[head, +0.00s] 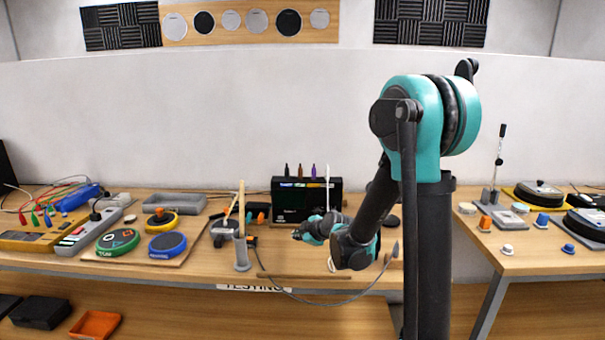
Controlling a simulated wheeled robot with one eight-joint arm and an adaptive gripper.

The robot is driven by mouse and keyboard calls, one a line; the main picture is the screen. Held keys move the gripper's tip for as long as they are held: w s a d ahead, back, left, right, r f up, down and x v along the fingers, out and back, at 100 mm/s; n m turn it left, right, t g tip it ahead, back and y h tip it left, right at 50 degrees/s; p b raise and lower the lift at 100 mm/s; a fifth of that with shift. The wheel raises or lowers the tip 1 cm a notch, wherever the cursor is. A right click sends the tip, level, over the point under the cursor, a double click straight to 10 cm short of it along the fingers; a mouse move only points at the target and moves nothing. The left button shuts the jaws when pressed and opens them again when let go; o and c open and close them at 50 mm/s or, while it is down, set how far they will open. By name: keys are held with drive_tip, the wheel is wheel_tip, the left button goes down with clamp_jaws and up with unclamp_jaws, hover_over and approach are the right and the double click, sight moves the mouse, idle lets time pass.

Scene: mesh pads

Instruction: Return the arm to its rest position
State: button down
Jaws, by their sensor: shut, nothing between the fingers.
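My arm rises at the right of the head view and bends down to the left. My gripper (298,235) is at its end, pointing left, in front of the black box (308,200) at the middle of the table. It is small in the picture, with its fingers shut and nothing visible between them. A thin grey cable runs in front of the table edge below it.
The wooden table (150,262) holds a green round pad (118,241), a blue round pad (167,244), a power strip (95,232) and a grey stand (242,252) with a wooden rod. A second table (520,262) stands right. An orange tray (95,325) lies below.

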drive_tip(key=s+d+f+m+g+h, duration=0.2)
drive_tip(key=s+d+m, duration=0.6)
drive_tip(key=s, duration=0.6)
drive_tip(key=s+d+f+m+g+h, duration=0.2)
drive_tip(key=s+d+m+h, duration=0.2)
drive_tip(key=s+d+m, duration=0.5)
drive_tip(key=s+d, duration=0.4)
drive_tip(key=s, duration=0.1)
drive_tip(key=shift+s+f+g, duration=0.2)
drive_tip(key=shift+f+g, duration=0.1)
drive_tip(key=shift+f, duration=0.05)
